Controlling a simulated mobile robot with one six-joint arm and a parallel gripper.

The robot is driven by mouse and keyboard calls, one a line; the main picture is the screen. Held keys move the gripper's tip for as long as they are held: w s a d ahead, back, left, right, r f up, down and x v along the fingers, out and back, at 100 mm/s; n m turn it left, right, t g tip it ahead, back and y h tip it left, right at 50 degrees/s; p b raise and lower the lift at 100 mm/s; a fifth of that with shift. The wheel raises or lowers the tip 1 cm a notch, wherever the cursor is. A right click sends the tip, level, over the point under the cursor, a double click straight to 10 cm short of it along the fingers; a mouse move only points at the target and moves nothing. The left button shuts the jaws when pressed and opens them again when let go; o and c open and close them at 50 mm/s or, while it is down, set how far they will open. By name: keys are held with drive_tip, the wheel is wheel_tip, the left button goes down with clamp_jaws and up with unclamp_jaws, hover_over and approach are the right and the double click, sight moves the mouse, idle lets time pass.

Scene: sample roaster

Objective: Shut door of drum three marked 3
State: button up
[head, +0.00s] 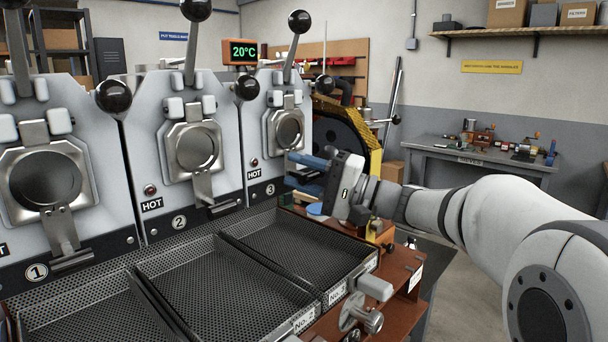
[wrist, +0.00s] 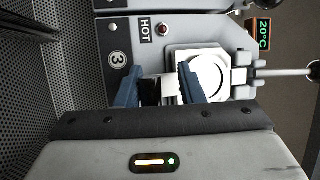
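Drum three (head: 266,163) is the far right of the row, with a black "3" badge (head: 270,189) at its base. Its round mouth sits in a square metal frame (head: 270,130); the frame also shows in the wrist view (wrist: 208,55). A pale metal tab (wrist: 169,86) below the frame shows between my fingers; the head view hides it behind my gripper. My gripper (head: 290,169) has two blue fingers, spread apart in the wrist view (wrist: 158,65), just in front of the drum's lower front. Whether they touch the tab, and the door's exact angle, I cannot tell.
Drum two (head: 180,222) and drum one (head: 37,271) stand to the left, with metal tabs hanging below their mouths. Black-knobbed levers (head: 299,22) rise above. Perforated trays (head: 300,245) lie below. A yellow-edged black machine (head: 340,125) stands close behind my gripper.

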drive_tip(key=shift+w+f, duration=0.15)
drive_tip(key=shift+f, duration=0.2)
drive_tip(key=shift+d+f, duration=0.2)
drive_tip(key=shift+d, duration=0.05)
drive_tip(key=v, duration=0.6)
drive_tip(key=shift+d+r+b, duration=0.25)
drive_tip(key=shift+b, duration=0.15)
drive_tip(key=shift+s+d, duration=0.35)
drive_tip(key=shift+s, duration=0.05)
drive_tip(key=s+d+r+p, duration=0.1)
drive_tip(key=s+d+r, duration=0.2)
drive_tip(key=r, duration=0.3)
drive_tip(key=shift+d+p, duration=0.35)
drive_tip(key=shift+p, duration=0.05)
